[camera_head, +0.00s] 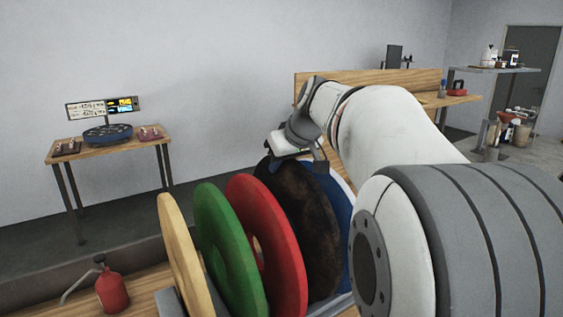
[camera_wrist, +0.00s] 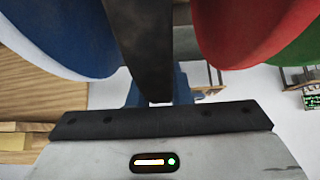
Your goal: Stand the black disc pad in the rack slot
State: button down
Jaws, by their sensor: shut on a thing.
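The black disc pad (camera_head: 298,215) stands upright on edge between the red disc and the blue and white disc. My gripper (camera_head: 296,160) is shut on the top edge of the black disc. In the wrist view the black disc (camera_wrist: 143,45) runs edge-on into my gripper (camera_wrist: 158,95).
A yellow disc (camera_head: 179,255), a green disc (camera_head: 226,250) and a red disc (camera_head: 265,240) stand in a row to the left. A blue and white disc (camera_wrist: 65,35) is close on the other side. A red oil can (camera_head: 112,292) stands at the lower left.

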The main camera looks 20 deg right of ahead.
aim_at(294, 161)
jog(key=shift+f, duration=0.45)
jog(key=c, duration=1.3)
grip_release()
jog(key=shift+o, duration=0.2)
jog(key=shift+r, duration=0.1)
jog(key=v, duration=0.7)
jog(key=shift+s+d+r, duration=0.1)
jog(key=shift+s+r, duration=0.15)
